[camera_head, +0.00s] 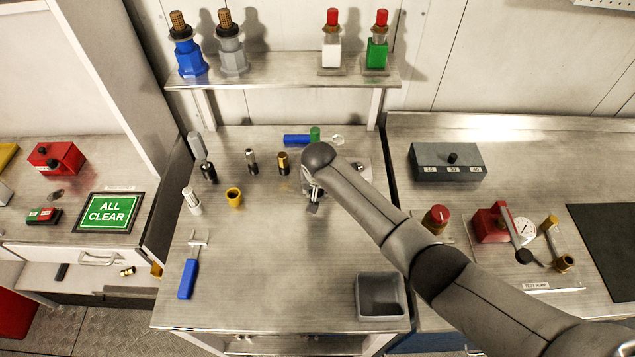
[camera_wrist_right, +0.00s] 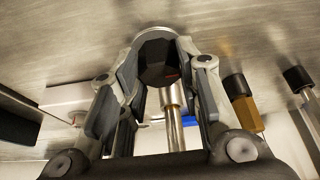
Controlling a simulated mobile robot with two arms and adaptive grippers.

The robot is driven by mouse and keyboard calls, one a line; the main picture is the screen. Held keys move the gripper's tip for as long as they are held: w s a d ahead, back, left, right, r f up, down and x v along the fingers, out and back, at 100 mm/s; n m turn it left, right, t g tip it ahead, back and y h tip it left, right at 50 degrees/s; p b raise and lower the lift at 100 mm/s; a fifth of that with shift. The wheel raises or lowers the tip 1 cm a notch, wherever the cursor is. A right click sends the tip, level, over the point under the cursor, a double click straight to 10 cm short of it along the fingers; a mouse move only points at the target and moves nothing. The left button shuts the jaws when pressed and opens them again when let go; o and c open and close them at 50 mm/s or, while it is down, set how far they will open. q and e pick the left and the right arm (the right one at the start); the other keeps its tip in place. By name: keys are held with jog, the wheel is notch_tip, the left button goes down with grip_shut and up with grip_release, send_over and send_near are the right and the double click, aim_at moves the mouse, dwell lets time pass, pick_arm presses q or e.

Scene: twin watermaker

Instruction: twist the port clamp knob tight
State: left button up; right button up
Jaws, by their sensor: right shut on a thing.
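In the right wrist view a dark faceted knob (camera_wrist_right: 157,62) sits between the two fingers of my right gripper (camera_wrist_right: 160,75), which is closed around it. A bright metal shaft (camera_wrist_right: 173,120) shows just below the knob. In the head view my right gripper (camera_head: 314,196) is low over the middle bench, mostly covered by my own arm. The knob and its clamp are hidden there behind the arm and gripper. My left gripper is not in view.
Around the gripper stand a brass-and-black fitting (camera_head: 283,163), a black-topped fitting (camera_head: 251,161) and a yellow cup (camera_head: 234,197). A blue-handled tool (camera_head: 188,278) lies at front left. A grey bin (camera_head: 358,297) stands at front right. The bench's front middle is clear.

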jog(key=shift+m, duration=0.4)
jog(key=o, duration=1)
jog(key=shift+r, duration=0.15)
jog(key=v, duration=1.1)
jog(key=shift+s+a+r, duration=0.1)
jog(key=shift+s+r, duration=0.15)
jog(key=shift+r, duration=0.1)
